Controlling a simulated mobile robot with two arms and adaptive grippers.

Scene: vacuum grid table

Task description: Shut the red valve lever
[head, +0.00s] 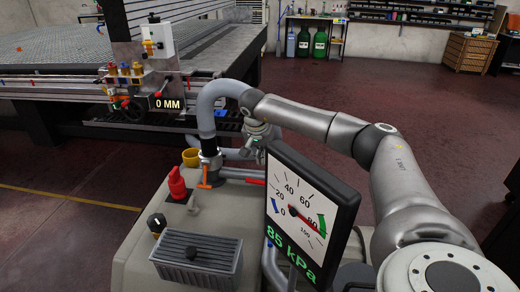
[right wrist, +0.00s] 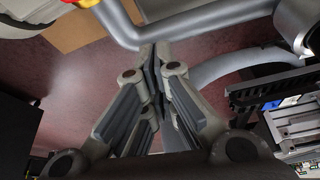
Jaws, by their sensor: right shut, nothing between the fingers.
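A red lever (head: 255,181) lies roughly level on the grey pipework behind the gauge panel in the head view. Its right end is hidden by the panel. My right gripper (head: 249,150) points down beside the large grey pipe, above and apart from the lever, partly hidden by the panel. In the right wrist view the fingers (right wrist: 158,58) are shut with nothing between them, and grey pipes lie beyond their tips. A small red and yellow part (right wrist: 86,3) shows at that view's top edge; I cannot tell what it is. My left gripper is not in view.
The gauge panel (head: 304,203) reads 85 kPa and stands close to my right arm. A grey hose (head: 207,110) arches over an orange clamp (head: 208,182). A red knob (head: 177,184) and a yellow cup (head: 190,157) are at left. The grid table (head: 60,50) stands behind.

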